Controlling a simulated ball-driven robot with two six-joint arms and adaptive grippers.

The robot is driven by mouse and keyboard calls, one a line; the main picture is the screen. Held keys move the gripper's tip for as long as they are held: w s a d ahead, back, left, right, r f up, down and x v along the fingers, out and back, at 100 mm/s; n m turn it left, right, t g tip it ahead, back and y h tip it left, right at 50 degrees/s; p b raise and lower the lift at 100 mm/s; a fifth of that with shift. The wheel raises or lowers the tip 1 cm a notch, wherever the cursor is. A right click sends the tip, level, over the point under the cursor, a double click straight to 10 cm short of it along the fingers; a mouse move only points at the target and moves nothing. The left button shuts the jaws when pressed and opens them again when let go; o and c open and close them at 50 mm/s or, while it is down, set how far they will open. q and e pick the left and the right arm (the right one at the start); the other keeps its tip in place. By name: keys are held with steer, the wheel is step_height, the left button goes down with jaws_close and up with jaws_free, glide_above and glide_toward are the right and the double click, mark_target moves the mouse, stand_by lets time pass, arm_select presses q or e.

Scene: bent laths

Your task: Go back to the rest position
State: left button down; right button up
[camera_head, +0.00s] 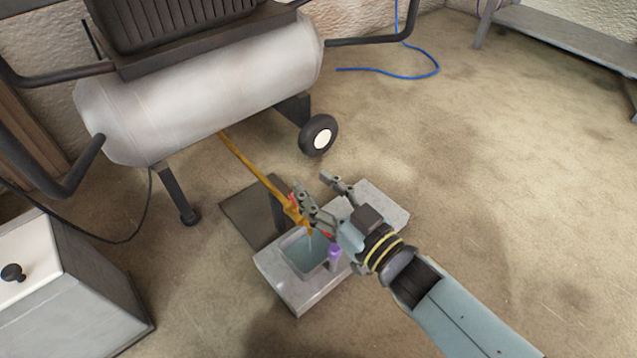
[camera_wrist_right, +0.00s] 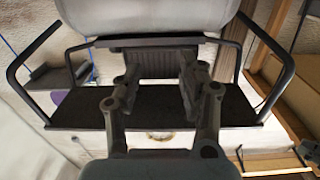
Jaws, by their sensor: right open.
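My right gripper (camera_head: 314,188) reaches in from the lower right, over a grey slab on the floor. Its two fingers are spread apart, with nothing seen between them. One finger overlaps the lower end of a yellow pipe (camera_head: 250,167) in the head view; I cannot tell whether they touch. In the right wrist view the open fingers (camera_wrist_right: 160,78) frame the dark underside of the machine, and the gap between them is empty. My left gripper is not in view.
A compressor with a pale tank (camera_head: 215,85) and a black wheel (camera_head: 318,135) stands behind. The slab (camera_head: 392,208) bears a water-filled container (camera_head: 287,248) and a purple item (camera_head: 334,252). A grey cabinet (camera_head: 75,290) stands lower left. Floor is clear at right; a blue hose (camera_head: 410,76) lies behind.

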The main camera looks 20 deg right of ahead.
steer(key=shift+r, duration=0.7)
